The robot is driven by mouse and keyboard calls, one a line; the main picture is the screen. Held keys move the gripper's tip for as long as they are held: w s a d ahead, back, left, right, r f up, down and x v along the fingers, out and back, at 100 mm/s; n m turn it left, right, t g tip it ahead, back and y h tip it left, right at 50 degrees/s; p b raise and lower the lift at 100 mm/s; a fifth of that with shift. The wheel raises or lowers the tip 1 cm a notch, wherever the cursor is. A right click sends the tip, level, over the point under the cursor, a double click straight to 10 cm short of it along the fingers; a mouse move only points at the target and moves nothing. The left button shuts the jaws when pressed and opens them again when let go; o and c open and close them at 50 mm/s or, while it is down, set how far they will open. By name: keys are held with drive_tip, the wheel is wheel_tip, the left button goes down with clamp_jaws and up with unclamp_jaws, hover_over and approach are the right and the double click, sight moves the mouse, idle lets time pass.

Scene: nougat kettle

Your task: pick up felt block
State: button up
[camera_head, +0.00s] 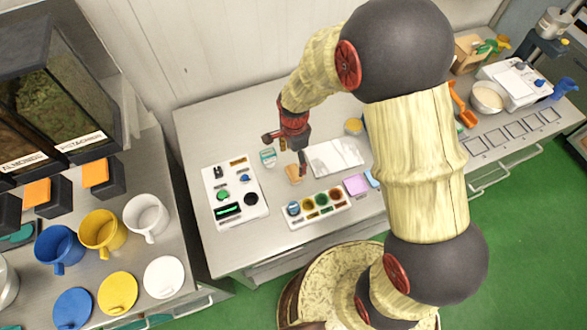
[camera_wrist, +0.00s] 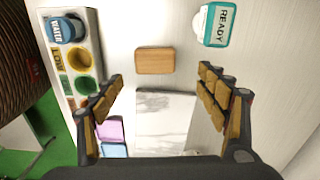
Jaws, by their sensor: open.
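The felt block appears to be the small tan block with rounded corners (camera_wrist: 155,60), lying flat on the metal table. In the wrist view it is just beyond the fingertips, roughly centred between them. In the head view the block (camera_head: 292,175) lies below my gripper (camera_head: 302,166), partly hidden by it. My gripper (camera_wrist: 161,76) is open and empty, its two padded fingers spread wider than the block. I see no contact with the block.
A white rack of coloured cups (camera_head: 318,206) stands in front of the block. A control panel (camera_head: 236,192) is to the left. A READY container (camera_wrist: 216,25) stands behind it. A white marbled sheet (camera_wrist: 166,115) and pink notes (camera_head: 355,185) lie to the right.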

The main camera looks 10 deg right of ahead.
sight(294, 172)
wheel_tip(294, 172, down, 3)
drive_tip(key=shift+s+r, duration=0.1)
drive_tip(key=f, duration=0.4)
drive_tip(key=shift+s+a, duration=0.1)
drive_tip(key=shift+s, duration=0.3)
drive_tip(key=shift+f, duration=0.6)
drive_tip(key=c, duration=0.3)
drive_tip(key=c, duration=0.9)
drive_tip(key=shift+r, duration=0.1)
drive_tip(key=shift+c, duration=0.2)
